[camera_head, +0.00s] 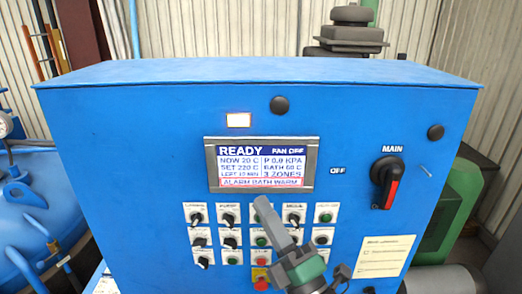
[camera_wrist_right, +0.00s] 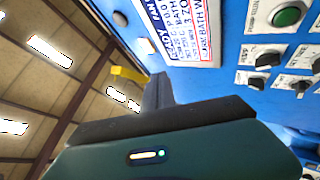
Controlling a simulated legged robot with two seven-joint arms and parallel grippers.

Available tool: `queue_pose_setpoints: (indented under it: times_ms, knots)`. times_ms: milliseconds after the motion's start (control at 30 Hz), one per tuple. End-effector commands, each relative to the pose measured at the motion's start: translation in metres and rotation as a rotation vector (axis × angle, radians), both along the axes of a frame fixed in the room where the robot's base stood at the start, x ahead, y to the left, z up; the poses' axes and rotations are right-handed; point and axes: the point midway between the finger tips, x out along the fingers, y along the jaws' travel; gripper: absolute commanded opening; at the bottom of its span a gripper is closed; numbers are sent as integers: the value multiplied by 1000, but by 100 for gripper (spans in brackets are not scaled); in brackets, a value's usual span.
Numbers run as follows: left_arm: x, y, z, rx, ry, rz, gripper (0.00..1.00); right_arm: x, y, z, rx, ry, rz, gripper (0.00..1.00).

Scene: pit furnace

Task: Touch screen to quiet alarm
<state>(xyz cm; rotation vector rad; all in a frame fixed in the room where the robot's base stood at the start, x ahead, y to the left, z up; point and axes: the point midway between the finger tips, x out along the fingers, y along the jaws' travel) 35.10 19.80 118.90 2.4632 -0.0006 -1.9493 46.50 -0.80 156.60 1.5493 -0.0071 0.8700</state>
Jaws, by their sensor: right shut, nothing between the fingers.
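The screen (camera_head: 261,164) is set in a grey frame on the upper middle of the blue control panel. It reads READY, with a red "ALARM BATH WARM" line (camera_head: 261,182) along its bottom. My right gripper (camera_head: 262,202) is shut and empty. Its fingers point up toward the screen, with the tips just below the screen's lower edge. I cannot tell whether they touch the panel. In the right wrist view the screen (camera_wrist_right: 180,25) shows turned on its side, beyond the shut fingers (camera_wrist_right: 157,80). My left gripper is not in view.
Several knobs and buttons sit below the screen, partly hidden by my right gripper. A lit amber lamp (camera_head: 239,120) is above the screen. A MAIN rotary switch (camera_head: 387,183) with a red handle is on the right. A blue tank (camera_head: 35,210) stands at the left.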

Motion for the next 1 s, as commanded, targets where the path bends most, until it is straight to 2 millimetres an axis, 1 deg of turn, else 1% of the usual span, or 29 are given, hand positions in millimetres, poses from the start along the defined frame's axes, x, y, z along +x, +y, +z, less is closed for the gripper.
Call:
queue_pose_setpoints:
  times_ms: [33,67,333,467,567,867,900,933,1000]
  knots:
    - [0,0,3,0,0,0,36,-2,1,6,-3,-19,1,0]
    - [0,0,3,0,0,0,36,-3,1,7,-4,-28,0,0]
    - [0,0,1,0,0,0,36,-4,1,6,-4,-31,0,0]
    - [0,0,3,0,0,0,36,0,1,7,-4,-29,-1,0]
    - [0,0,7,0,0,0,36,10,1,8,-3,-28,-1,0]
    - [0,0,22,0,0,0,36,55,1,8,-3,-27,-2,0]
    - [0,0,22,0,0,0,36,61,1,7,-3,-27,-2,0]
    - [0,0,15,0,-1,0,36,64,1,3,-3,-29,-2,0]
    - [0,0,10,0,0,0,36,71,1,3,-2,-30,0,0]
